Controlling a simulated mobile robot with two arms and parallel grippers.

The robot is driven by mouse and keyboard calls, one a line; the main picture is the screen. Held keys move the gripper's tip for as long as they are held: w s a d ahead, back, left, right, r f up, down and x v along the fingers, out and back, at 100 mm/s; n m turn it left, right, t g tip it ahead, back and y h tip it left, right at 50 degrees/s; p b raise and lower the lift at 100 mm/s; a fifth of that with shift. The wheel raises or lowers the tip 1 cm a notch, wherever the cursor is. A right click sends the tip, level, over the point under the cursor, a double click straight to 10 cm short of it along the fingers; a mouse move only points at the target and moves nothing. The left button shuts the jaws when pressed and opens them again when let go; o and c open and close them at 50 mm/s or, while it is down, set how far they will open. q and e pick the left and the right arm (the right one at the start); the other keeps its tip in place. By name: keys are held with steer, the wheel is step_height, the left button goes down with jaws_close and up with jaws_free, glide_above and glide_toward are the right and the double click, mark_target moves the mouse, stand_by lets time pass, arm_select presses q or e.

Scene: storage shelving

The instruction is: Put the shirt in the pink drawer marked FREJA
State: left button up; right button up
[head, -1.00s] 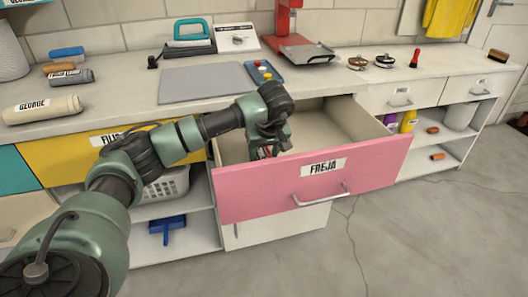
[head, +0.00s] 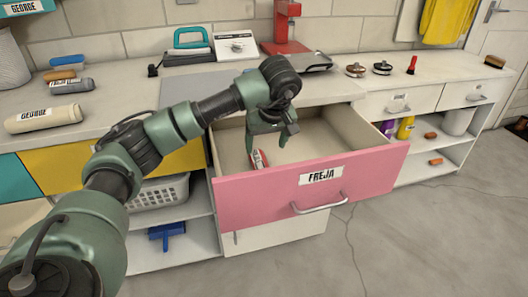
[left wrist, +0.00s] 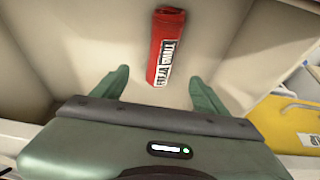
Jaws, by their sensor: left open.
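The pink drawer (head: 262,202) with the FREJA label (head: 322,175) is pulled open below the counter. The shirt, a small red roll with a white label (head: 258,158), lies inside it near the left part of the front panel. In the left wrist view the red roll (left wrist: 168,42) rests on the drawer floor, beyond and between the finger ends. My left gripper (head: 268,137) is open and empty, above the drawer and over the roll. Its two green fingers (left wrist: 159,78) are spread apart. My right gripper is not in view.
The counter (head: 110,112) behind holds a red stand (head: 287,25), a scale (head: 236,45) and a rolled beige bundle marked GEORGE (head: 44,118). A yellow drawer (head: 60,158) is shut at left. A white basket (head: 160,192) sits on the shelf below.

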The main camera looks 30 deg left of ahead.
arm_select(q)
steer(key=v, duration=0.4)
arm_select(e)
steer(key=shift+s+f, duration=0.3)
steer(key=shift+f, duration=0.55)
arm_select(q)
steer(key=shift+f, duration=0.1)
